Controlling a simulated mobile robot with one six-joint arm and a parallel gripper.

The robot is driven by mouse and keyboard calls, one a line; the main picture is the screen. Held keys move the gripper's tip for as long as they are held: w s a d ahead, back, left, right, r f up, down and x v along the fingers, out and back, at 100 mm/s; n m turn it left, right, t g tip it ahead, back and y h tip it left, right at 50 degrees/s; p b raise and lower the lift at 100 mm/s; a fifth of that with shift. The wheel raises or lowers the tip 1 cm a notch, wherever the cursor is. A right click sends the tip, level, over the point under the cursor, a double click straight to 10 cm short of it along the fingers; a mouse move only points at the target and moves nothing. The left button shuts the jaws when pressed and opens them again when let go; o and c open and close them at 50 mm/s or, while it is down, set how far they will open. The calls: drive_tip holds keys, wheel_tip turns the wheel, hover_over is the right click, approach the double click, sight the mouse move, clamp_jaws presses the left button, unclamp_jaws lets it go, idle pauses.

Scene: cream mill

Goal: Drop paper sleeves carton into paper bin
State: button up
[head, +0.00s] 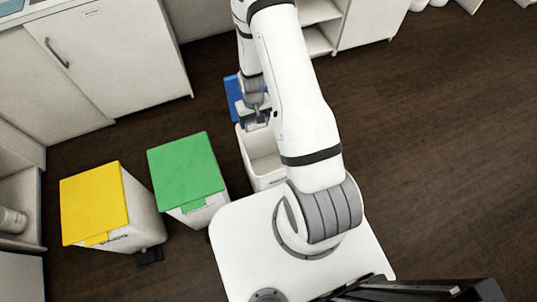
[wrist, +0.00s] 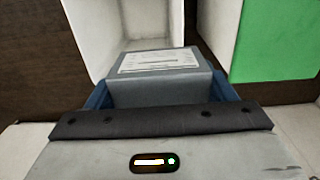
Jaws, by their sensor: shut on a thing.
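The paper sleeves carton (wrist: 160,90) is a grey-blue box with a white printed label on top. In the wrist view it sits between the blue jaws of my gripper, which is shut on it. My gripper (head: 257,116) is over the far part of the white open bin (head: 262,160) in the head view; the carton is hard to make out there. The bin's blue lid (head: 231,95) shows at its far end, standing open. In the wrist view the bin's pale inside (wrist: 120,28) shows beyond the carton.
A green-lidded bin (head: 186,170) stands just left of the open bin, and a yellow-lidded bin (head: 95,205) farther left. White cabinets (head: 120,55) line the back. The dark wood floor (head: 430,140) is clear on the right.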

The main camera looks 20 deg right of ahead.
drive_tip(key=d+f+b, duration=0.5)
drive_tip(key=f+b, duration=0.3)
drive_tip(key=b, duration=0.6)
drive_tip(key=w+d+f+b, duration=0.1)
drive_tip(key=d+f+b, duration=0.3)
drive_tip(key=f+b, duration=0.4)
drive_tip(key=b, duration=0.7)
drive_tip(key=shift+w+d, duration=0.3)
drive_tip(key=shift+d, duration=0.1)
wheel_tip(320, 180, down, 6)
drive_tip(key=b, duration=0.4)
drive_tip(key=shift+r, duration=0.1)
drive_tip(key=o, duration=1)
drive_tip(key=shift+r, duration=0.1)
wheel_tip(320, 180, up, 8)
drive_tip(key=p, duration=0.2)
drive_tip(key=shift+f, duration=0.2)
